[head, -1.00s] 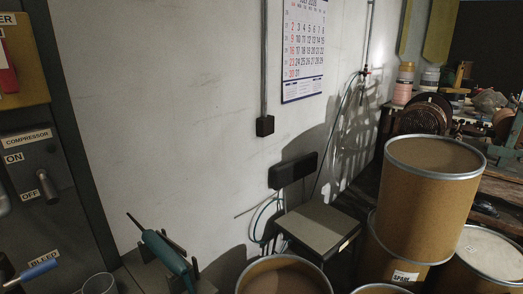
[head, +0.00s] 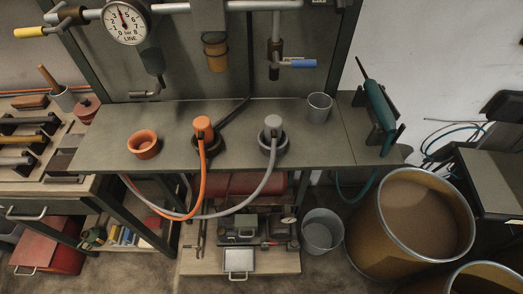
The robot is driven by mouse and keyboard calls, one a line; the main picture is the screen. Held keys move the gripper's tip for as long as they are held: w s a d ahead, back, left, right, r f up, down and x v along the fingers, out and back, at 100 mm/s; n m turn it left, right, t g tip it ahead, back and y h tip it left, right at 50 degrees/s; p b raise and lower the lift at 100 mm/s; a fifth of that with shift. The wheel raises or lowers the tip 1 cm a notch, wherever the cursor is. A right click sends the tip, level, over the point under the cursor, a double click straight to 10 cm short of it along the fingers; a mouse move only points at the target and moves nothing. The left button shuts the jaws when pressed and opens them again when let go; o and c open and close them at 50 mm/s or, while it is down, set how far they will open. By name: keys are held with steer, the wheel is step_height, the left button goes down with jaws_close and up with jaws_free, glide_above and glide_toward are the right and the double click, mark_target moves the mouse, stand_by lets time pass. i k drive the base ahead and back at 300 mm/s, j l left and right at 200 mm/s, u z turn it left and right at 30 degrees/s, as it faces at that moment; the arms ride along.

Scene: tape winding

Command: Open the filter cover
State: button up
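No part clearly marked as a filter cover shows in the head view. An amber bowl with a dark band (head: 215,52) hangs under the grey pipe (head: 190,7) at the top middle; it may be a filter, but I cannot tell. A dark bowl-shaped part (head: 152,61) hangs to its left, below the round line gauge (head: 123,21). My gripper is not in view.
The grey bench (head: 320,143) holds an orange cup (head: 143,143), an orange hose plug (head: 203,128), a grey hose plug (head: 273,126), a metal cup (head: 319,106) and a teal tool (head: 381,105). A drum (head: 369,222) and bucket (head: 322,232) stand on the floor.

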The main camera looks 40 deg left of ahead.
mark_target(243, 222)
steer(key=k+u, duration=0.2)
steer(key=u, duration=0.15)
steer(key=k+j+u, duration=0.15)
steer(key=u, duration=0.15)
steer(key=k+j+u, duration=0.1)
steer(key=u, duration=0.25)
steer(key=k+j, duration=0.05)
steer(key=k, duration=0.05)
